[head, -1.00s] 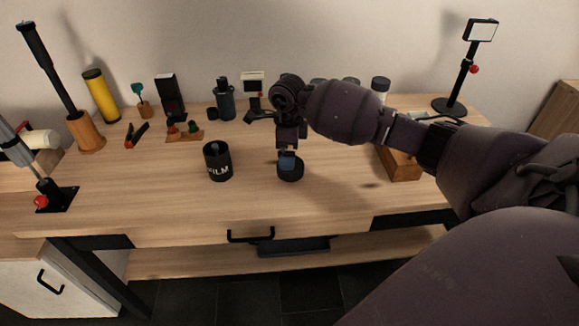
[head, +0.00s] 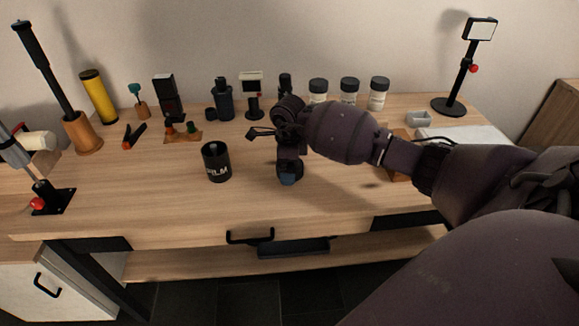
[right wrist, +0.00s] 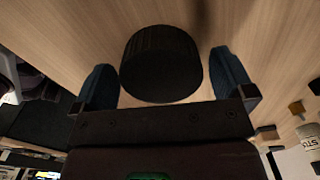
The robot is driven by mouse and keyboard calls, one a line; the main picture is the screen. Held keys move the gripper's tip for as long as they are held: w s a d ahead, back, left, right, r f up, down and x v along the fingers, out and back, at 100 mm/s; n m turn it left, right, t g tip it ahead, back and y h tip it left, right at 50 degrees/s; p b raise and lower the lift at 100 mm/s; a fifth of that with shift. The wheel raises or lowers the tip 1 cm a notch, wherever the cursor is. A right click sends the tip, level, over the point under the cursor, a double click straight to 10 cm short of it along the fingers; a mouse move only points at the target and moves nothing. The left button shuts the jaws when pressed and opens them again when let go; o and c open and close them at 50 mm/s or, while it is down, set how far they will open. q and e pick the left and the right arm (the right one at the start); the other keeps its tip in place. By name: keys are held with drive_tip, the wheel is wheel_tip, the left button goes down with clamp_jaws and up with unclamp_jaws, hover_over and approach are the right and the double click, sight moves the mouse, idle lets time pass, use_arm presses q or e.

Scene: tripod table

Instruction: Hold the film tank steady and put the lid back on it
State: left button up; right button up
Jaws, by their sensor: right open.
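The film tank (head: 216,163) is a black upright cylinder with white FILM lettering and an uncovered top. It stands on the wooden table left of my right gripper (head: 289,177). The black round lid (right wrist: 161,64) has a ribbed side and lies on the table. In the right wrist view it sits between the two blue fingers of my right gripper (right wrist: 163,72), with gaps at both sides. The gripper is open around it. In the head view the gripper mostly hides the lid.
Bottles, jars (head: 349,90) and small tools line the back of the table (head: 150,205). A lamp (head: 461,75) stands at the back right. A black pole in a wooden base (head: 83,132) and a red-knobbed stand (head: 50,197) are at the left. The table around the tank is clear.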

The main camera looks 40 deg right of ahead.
drive_tip(key=shift+c, duration=0.2)
drive_tip(key=c, duration=0.7)
drive_tip(key=shift+c, duration=0.4)
wheel_tip(320, 180, up, 20)
drive_tip(key=p, duration=0.2)
